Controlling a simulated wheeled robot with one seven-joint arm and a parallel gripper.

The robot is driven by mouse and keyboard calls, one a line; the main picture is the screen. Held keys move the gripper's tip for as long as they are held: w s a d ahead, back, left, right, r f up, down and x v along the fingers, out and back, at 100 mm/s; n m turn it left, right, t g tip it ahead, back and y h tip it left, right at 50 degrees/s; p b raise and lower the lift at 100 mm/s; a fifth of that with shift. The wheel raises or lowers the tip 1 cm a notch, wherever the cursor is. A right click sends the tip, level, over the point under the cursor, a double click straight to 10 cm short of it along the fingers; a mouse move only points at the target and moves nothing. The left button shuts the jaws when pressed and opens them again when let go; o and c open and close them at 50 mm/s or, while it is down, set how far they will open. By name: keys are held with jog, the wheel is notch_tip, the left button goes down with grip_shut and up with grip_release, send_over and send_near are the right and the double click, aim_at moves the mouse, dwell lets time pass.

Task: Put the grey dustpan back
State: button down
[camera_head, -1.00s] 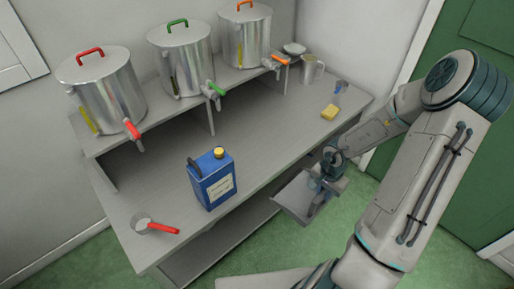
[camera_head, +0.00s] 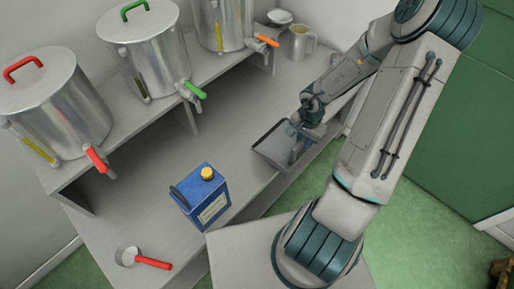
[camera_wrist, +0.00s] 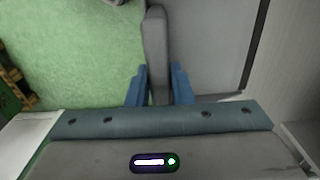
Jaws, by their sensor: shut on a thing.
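The grey dustpan (camera_head: 270,151) is held by my gripper (camera_head: 298,140), out over the front part of the bench top in the head view. In the wrist view my gripper (camera_wrist: 159,88) has its two blue fingers on either side of the dustpan's dark grey handle (camera_wrist: 155,50), shut on it. The pan (camera_wrist: 207,45) spreads to the right of the handle there. In the head view the arm and gripper hide part of the handle. I cannot tell whether the pan touches the bench.
Steel vats with red, green and orange taps, such as the red-handled one (camera_head: 55,105), stand on the raised shelf. A metal jug (camera_head: 299,42) is at the back right. Green floor (camera_head: 430,215) lies right.

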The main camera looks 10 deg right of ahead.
aim_at(271, 153)
jog(key=w+a+f+b, duration=0.1)
jog(key=a+f, duration=0.1)
jog(key=a, duration=0.1)
jog(key=w+a+f+b, duration=0.1)
jog(key=a+f, duration=0.1)
jog(key=a, duration=0.1)
jog(key=w+a+f+b, duration=0.1)
jog(key=a+f, duration=0.1)
jog(key=a, duration=0.1)
jog(key=shift+w+a+f, duration=0.15)
jog(key=shift+w+a, duration=0.2)
jog(key=shift+f+b, duration=0.9)
jog(key=shift+f, duration=1.25)
jog(key=c, duration=1.3)
grip_release()
